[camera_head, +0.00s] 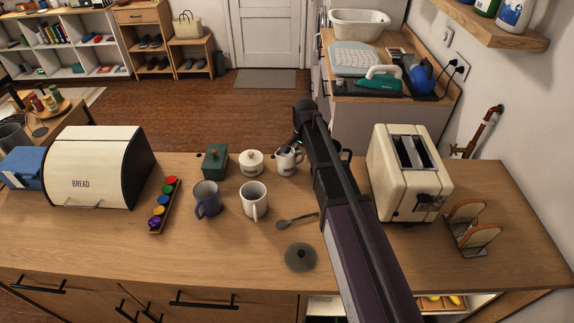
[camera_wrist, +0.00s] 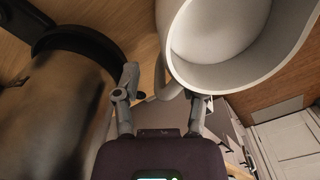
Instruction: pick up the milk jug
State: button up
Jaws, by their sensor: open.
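The milk jug (camera_head: 287,163) is a small white jug with a dark label, standing upright on the wooden counter right of the lidded white pot. In the wrist view the white jug (camera_wrist: 235,72) fills the upper right, its wide open mouth towards the camera. Its thin handle shows between the spread fingers of my gripper (camera_wrist: 163,88). The gripper is open and reaches down at the jug's handle side; I cannot tell whether a finger touches it. In the head view my gripper (camera_head: 296,140) is partly hidden by my own arm.
A white mug (camera_head: 253,199), a blue mug (camera_head: 207,199), a white lidded pot (camera_head: 251,163) and a green canister (camera_head: 215,161) stand close by on the left. A dark round vessel (camera_wrist: 55,110) is close left of my gripper. The toaster (camera_head: 408,172) stands right of my arm.

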jog(key=shift+c, duration=0.2)
dwell(0.3)
grip_shut()
jog(key=shift+r+p, duration=0.55)
jog(key=shift+r, duration=0.05)
dwell(0.3)
jog(key=shift+r+p, duration=4.2)
jog(key=shift+p, duration=0.05)
jog(key=shift+r, duration=0.25)
